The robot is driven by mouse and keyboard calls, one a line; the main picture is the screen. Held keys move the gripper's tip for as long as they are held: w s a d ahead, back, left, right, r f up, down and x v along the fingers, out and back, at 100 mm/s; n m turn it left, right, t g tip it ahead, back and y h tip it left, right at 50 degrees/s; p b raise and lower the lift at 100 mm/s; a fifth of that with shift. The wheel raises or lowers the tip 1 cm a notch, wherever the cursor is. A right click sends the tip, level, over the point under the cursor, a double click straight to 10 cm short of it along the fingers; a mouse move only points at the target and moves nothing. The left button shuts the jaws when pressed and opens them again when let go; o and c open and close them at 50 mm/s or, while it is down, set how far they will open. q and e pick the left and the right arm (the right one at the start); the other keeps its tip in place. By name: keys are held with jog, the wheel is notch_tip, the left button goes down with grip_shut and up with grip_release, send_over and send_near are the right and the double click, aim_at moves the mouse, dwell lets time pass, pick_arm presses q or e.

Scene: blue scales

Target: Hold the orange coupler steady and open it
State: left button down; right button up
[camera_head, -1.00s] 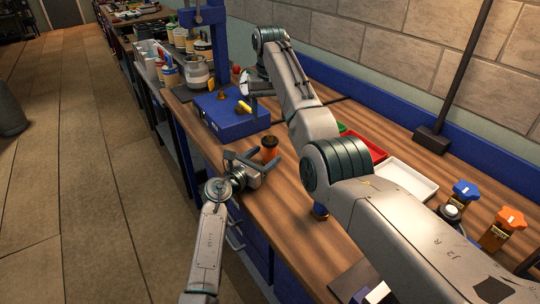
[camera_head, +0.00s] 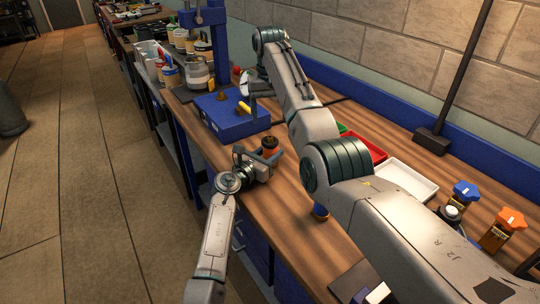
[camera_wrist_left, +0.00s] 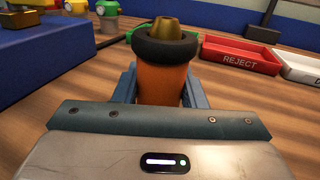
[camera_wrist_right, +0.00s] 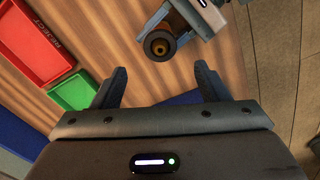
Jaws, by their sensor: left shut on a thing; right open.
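The orange coupler (camera_wrist_left: 162,85) stands upright between the fingers of my left gripper (camera_wrist_left: 160,88), which is shut on its body. It has a black ring and a brass tip on top. In the head view, the coupler (camera_head: 270,142) shows mostly its dark top beyond my left gripper (camera_head: 268,158), at the bench's front side. In the right wrist view, the coupler's round top (camera_wrist_right: 160,45) appears ahead of the open fingers of my right gripper (camera_wrist_right: 160,82), which is empty and apart from it. In the head view, my right gripper (camera_head: 250,90) is partly hidden and near the blue box.
A blue box (camera_head: 232,122) stands behind the coupler. A red REJECT tray (camera_wrist_left: 241,54), a white tray (camera_head: 405,182) and a green tray (camera_wrist_right: 75,92) lie on the bench. Blue-topped (camera_head: 465,190) and orange-topped (camera_head: 511,218) fittings stand at right. Bare wood lies around the coupler.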

aim_at(270, 137)
notch_tip(270, 137, down, 8)
jog(key=shift+r, duration=0.1)
dwell(0.9)
jog(key=c, duration=1.2)
jog(key=shift+o, duration=0.2)
jog(key=shift+r, duration=0.15)
jog(key=shift+r, duration=1)
